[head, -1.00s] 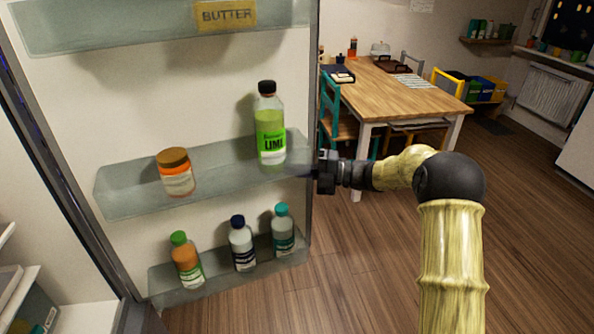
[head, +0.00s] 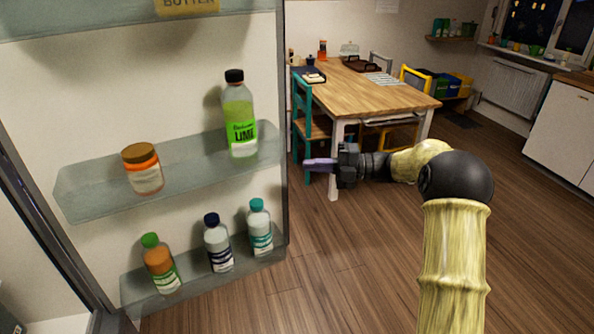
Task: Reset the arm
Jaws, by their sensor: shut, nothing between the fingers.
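My gripper (head: 308,164) is at the end of my arm, in the middle of the head view. It is shut and empty, with its fingers pointing left. It hangs in the air just right of the open fridge door's edge (head: 283,110), with a small gap to it in the picture. My arm reaches in from the lower right and bends at a black joint (head: 455,180).
The fridge door shelves hold a lime bottle (head: 240,118), an orange jar (head: 142,170) and several small bottles (head: 217,245). Behind my gripper stand a wooden table (head: 375,92), a teal chair (head: 305,115) and a yellow chair (head: 413,80). The floor (head: 340,270) below is clear.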

